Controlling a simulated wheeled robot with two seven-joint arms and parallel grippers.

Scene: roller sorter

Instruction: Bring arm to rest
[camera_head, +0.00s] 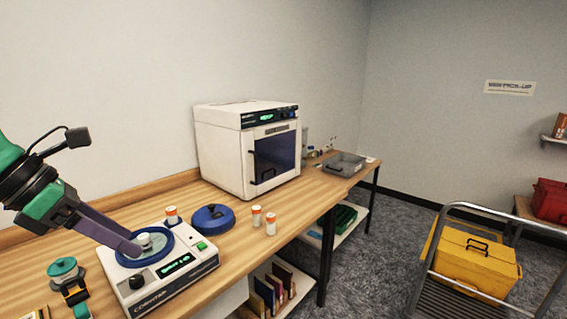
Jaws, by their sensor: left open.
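My left gripper (137,249) reaches in from the left, tilted down, with its purple-grey fingers over the round blue bowl (128,262) of a white benchtop device. The jaws are open. A small white-topped item (145,240) sits in the bowl right at the fingertips; I cannot tell whether they touch it. The device (190,268) has a lit green display, a black knob and a green button. My right gripper is not in view.
A blue round lid (213,217) and several orange-capped vials (271,224) stand near the device. A white oven-like cabinet (220,150) is behind, with a grey tray (345,162) beyond. A teal round item (62,267) lies front left. A cart carries a yellow case (470,265).

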